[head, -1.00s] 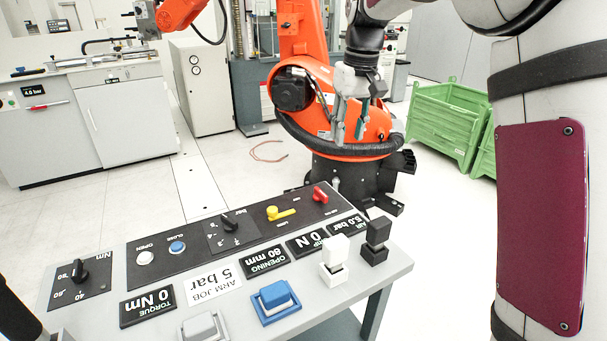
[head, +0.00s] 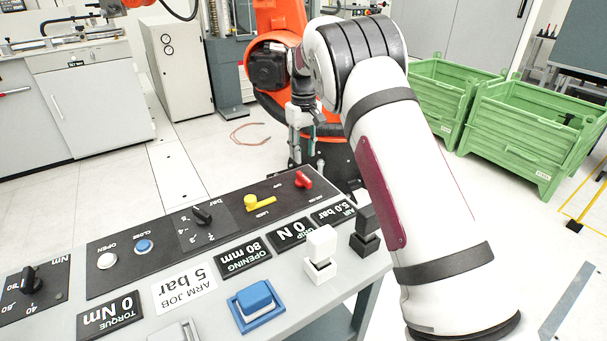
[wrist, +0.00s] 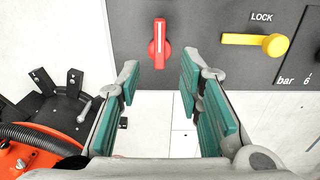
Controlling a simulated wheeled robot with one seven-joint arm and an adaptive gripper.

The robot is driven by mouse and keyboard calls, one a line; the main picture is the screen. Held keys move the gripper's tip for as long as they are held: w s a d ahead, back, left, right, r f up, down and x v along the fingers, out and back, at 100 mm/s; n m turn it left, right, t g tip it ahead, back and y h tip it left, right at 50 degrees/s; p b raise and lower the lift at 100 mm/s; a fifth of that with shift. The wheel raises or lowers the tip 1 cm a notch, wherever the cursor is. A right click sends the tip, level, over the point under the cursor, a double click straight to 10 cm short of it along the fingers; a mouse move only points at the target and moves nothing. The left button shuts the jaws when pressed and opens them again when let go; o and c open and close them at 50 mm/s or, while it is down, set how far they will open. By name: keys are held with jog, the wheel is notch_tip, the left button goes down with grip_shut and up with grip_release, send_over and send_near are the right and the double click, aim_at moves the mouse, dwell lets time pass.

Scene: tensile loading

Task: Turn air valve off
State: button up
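The air valve is a red handle (head: 303,179) with a white line, at the far right end of the dark control panel (head: 175,235). In the wrist view the red handle (wrist: 159,45) stands upright in the picture, on the dark panel. My gripper (wrist: 158,82) is open and empty, with teal pads on both fingers. Its fingertips appear just below the red handle in the picture, one to each side, and do not visibly touch it. In the head view my gripper (head: 298,140) hangs just behind the valve; its fingertips are hard to make out there.
A yellow LOCK lever (head: 260,202) sits beside the valve. White (head: 320,252) and black (head: 365,230) blocks stand at the table's right, near a display reading 5.0 bar. An orange robot (head: 272,70) stands behind; green crates (head: 535,125) are at right.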

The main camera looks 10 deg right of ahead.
aim_at(304, 177)
notch_tip(304, 177, down, 8)
jog(key=shift+f, duration=0.15)
dwell(0.3)
grip_shut()
